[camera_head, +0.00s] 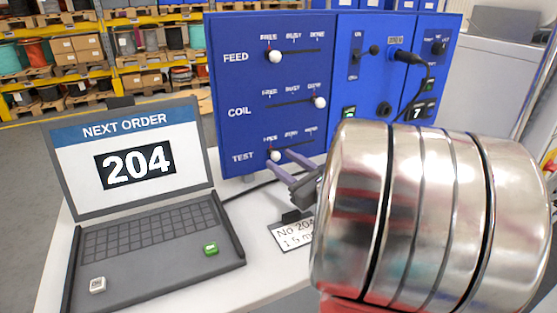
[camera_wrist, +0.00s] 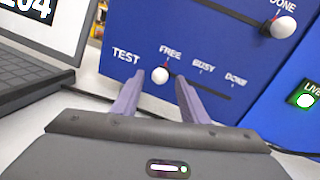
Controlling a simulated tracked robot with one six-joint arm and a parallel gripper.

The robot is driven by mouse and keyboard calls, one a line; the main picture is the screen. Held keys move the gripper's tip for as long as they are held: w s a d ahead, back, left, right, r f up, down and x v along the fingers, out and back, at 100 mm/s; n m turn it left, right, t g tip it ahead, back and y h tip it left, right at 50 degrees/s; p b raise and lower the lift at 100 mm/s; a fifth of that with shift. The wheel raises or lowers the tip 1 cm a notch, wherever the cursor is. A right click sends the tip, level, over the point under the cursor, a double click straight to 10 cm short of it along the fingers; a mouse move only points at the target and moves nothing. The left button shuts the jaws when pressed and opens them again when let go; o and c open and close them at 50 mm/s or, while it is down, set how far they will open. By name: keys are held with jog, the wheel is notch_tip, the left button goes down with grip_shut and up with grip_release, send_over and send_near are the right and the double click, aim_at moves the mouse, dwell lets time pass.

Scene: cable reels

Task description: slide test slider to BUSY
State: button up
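The test slider's white knob (camera_head: 275,155) stands at the FREE end of the TEST row, the lowest row on the blue panel (camera_head: 232,85). In the wrist view the knob (camera_wrist: 160,75) sits below the word FREE, with its dark slot running right past BUSY and DONE. My gripper (camera_head: 284,161) reaches toward the panel at the TEST row. In the wrist view its two fingers (camera_wrist: 158,88) are apart, one on each side of the knob. There is a gap on the right; I cannot tell whether the left finger touches the knob.
The FEED knob (camera_head: 275,56) is at FREE and the COIL knob (camera_head: 319,102) is at DONE, above the TEST row. A laptop (camera_head: 150,225) showing 204 stands left on the white table. A label card (camera_head: 296,234) lies below my gripper. A cable (camera_head: 427,80) hangs at the right panel.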

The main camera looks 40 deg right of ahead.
jog(key=shift+w+d, duration=0.1)
jog(key=shift+w, duration=0.8)
jog(key=shift+c, duration=0.5)
grip_shut()
